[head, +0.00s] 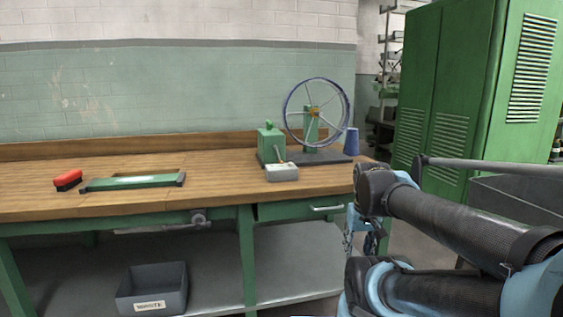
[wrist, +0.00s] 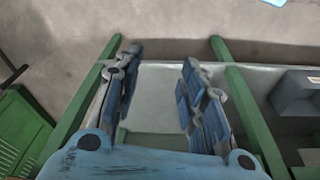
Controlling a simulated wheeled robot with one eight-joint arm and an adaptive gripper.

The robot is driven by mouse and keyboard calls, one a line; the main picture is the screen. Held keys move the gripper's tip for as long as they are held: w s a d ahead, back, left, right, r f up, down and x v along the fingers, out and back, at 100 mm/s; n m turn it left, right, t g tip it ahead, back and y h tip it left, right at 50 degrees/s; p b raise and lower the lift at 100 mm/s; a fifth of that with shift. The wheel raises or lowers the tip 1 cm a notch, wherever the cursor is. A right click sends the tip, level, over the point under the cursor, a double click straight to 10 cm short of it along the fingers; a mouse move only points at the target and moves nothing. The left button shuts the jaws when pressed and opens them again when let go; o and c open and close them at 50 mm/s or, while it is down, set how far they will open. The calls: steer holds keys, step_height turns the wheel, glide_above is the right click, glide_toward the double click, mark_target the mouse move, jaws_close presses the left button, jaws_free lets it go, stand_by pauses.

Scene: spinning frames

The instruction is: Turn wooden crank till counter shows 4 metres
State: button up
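A large spoked wheel (head: 316,112) with a blue rim stands upright on a dark base (head: 333,158) at the right end of the workbench. A green housing (head: 271,142) is beside it on the left. A small pale box (head: 282,173), possibly the counter, sits in front; its reading is too small to tell. A thin light-brown piece near the box could be the wooden crank, but I cannot tell. My gripper (wrist: 161,60) is open and empty in the wrist view, its two fingers well apart. In the head view it hangs low by the bench's right end, partly hidden by my arm.
The wooden bench (head: 220,185) also holds a red brush (head: 67,180), a green frame (head: 133,182) and a blue cone (head: 351,141). A grey bin (head: 152,290) is on the lower shelf; it also shows in the wrist view (wrist: 298,92). Green lockers (head: 450,90) stand at right.

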steer(key=w+a+r+n, duration=0.1)
steer(key=w+a+r, duration=0.3)
steer(key=w+r, duration=0.75)
step_height(320, 180, up, 19)
steer(key=n+t, duration=0.2)
glide_above(281, 161)
steer(key=s, duration=0.6)
steer(key=x, duration=1.6)
steer(key=shift+s+d+f, duration=0.1)
steer(key=shift+f, duration=0.05)
jaws_close()
